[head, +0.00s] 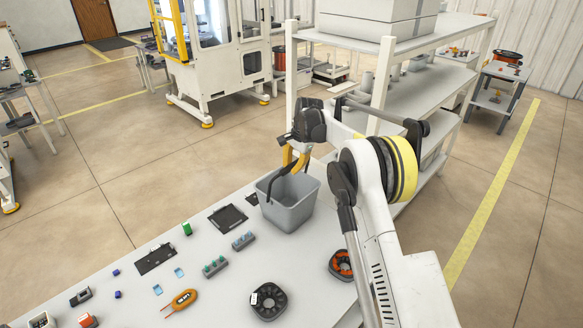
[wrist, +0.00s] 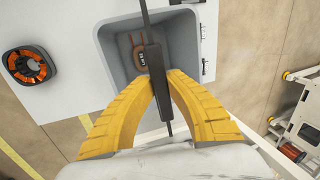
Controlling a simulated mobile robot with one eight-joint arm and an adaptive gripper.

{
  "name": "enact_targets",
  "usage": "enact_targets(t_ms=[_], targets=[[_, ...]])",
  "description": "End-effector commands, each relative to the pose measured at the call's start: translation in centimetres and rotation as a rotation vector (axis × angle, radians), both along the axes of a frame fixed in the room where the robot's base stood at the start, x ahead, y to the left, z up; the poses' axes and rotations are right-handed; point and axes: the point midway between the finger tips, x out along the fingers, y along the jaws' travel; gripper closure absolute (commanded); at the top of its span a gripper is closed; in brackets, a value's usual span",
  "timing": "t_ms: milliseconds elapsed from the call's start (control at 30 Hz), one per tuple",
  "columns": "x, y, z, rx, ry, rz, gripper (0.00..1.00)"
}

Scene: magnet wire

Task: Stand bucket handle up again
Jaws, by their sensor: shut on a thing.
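The grey bucket (head: 287,205) stands upright at the far end of the white table. Its black handle (head: 272,181) is raised above the rim, leaning a little in the head view. My gripper (head: 293,160) is above the bucket with its yellow fingers shut on the handle. In the wrist view the fingers (wrist: 160,85) close on the dark grip of the handle (wrist: 154,62), which crosses over the bucket's opening (wrist: 112,60). A brown, labelled item (wrist: 139,55) lies inside the bucket.
White shelving (head: 420,95) stands behind my arm. Open floor lies beyond the table's far edge.

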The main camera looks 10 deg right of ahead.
Motion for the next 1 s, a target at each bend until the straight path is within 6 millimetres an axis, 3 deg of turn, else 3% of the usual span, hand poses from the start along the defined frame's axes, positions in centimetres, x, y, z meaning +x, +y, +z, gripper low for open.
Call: enact_targets(t_ms=[667,700,767,1000], targets=[[0.01,0.02,0.03,0.001,-0.001,0.000,1.00],[0.01,0.02,0.03,0.001,-0.001,0.000,0.79],[0.00,0.02,0.02,0.001,-0.001,0.000,0.60],[0.00,0.01,0.01,0.000,0.000,0.000,0.60]])
